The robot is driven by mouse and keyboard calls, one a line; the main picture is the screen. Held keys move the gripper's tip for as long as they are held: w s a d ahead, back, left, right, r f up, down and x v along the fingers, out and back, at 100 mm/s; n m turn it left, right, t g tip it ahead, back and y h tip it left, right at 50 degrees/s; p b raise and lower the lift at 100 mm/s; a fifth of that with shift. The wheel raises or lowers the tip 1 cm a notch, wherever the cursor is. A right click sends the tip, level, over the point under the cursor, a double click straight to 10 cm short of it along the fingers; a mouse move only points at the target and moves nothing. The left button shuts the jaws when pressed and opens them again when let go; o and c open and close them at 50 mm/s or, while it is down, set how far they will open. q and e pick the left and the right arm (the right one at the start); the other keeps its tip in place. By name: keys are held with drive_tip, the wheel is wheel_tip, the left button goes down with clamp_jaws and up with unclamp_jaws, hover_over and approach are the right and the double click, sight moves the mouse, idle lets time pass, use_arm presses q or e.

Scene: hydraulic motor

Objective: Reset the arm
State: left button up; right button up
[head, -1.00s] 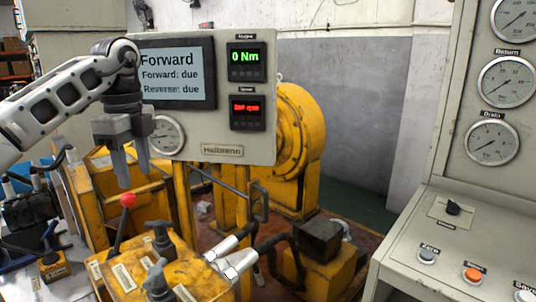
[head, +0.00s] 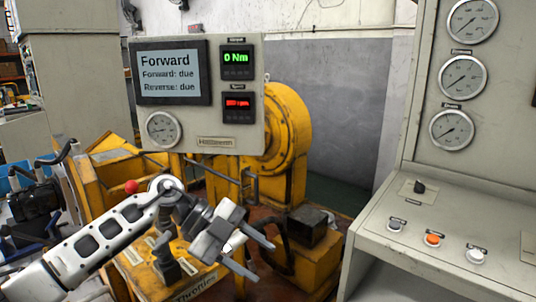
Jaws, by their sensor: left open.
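My left arm comes in from the lower left, and its gripper (head: 256,262) is open and empty, fingers pointing to the lower right. It hangs in front of the yellow valve block (head: 190,284), hiding part of it. A red-knobbed lever (head: 131,187) shows just behind my forearm, its shaft mostly hidden. The display panel (head: 228,142) behind has a screen (head: 168,73) reading "Forward", "Forward: due" and "Reverse: due". Its green readout (head: 237,63) says 0 Nm; the red readout (head: 238,104) is too blurred to read. My right gripper is not in view.
A grey console (head: 400,225) stands at the right with a black knob (head: 419,187), an orange button (head: 432,239), pale buttons and several gauges. A yellow motor housing (head: 290,130) stands behind the panel. Hoses and fittings crowd the left edge (head: 40,200).

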use_arm(q)
drive_tip(key=s+d+n+t+h, duration=0.4)
drive_tip(key=s+d+t+h, duration=0.15)
drive_tip(key=h, duration=0.35)
drive_tip(key=a+f+n+t+y, duration=1)
drive_tip(key=n+t, duration=0.3)
drive_tip(key=n, duration=0.3)
drive_tip(key=s+a+f+n+g+y, duration=0.2)
drive_tip(key=s+a+f+g+y, duration=0.1)
drive_tip(key=s+f, duration=0.4)
drive_tip(key=s+a+f+n+g+y, duration=0.3)
drive_tip(key=s+a+f+y, duration=0.1)
drive_tip(key=s+f, duration=0.4)
drive_tip(key=shift+s+a+f, duration=0.3)
drive_tip(key=shift+f, duration=0.4)
